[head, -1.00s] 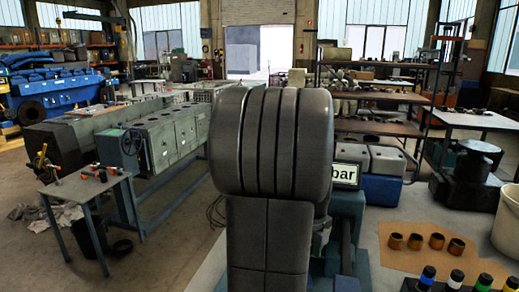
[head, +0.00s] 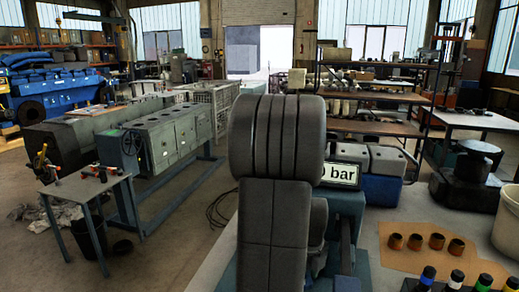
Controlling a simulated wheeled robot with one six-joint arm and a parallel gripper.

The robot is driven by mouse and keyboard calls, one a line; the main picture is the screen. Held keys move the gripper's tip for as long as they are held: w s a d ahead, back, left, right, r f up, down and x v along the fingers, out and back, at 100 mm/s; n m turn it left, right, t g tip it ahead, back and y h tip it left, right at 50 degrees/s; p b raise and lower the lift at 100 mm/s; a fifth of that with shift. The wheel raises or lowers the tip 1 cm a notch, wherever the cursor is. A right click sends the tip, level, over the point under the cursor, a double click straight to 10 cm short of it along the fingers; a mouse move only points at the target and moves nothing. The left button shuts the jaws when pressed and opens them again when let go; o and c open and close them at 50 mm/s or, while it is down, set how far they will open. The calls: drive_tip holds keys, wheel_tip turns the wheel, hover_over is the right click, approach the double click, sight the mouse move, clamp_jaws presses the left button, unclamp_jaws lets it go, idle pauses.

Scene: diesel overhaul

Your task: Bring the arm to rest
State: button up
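My arm fills the middle of the head view, with a large dark grey ribbed joint and a thick link below it. My gripper is not visible in this view; whether it is open or shut, or holds anything, does not show. The arm stands in front of a teal machine (head: 347,212) and partly covers a white sign reading "bar" (head: 341,173).
A bench (head: 400,222) at the right carries a brown sheet with several copper-coloured rings (head: 437,241). Bottles with coloured caps (head: 427,278) stand at the front right edge, near a white bucket (head: 507,225). A small table (head: 85,185) with tools stands left. Open floor lies left of my arm.

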drive_tip(key=shift+n, duration=1.3)
drive_tip(key=n, duration=0.4)
drive_tip(key=shift+n, duration=0.3)
drive_tip(key=n+p, duration=0.1)
drive_tip(key=n, duration=0.5)
drive_tip(key=shift+r, duration=0.1)
drive_tip(key=shift+r+n, duration=0.15)
drive_tip(key=shift+n, duration=0.25)
wheel_tip(320, 180, up, 6)
drive_tip(key=shift+f, duration=0.15)
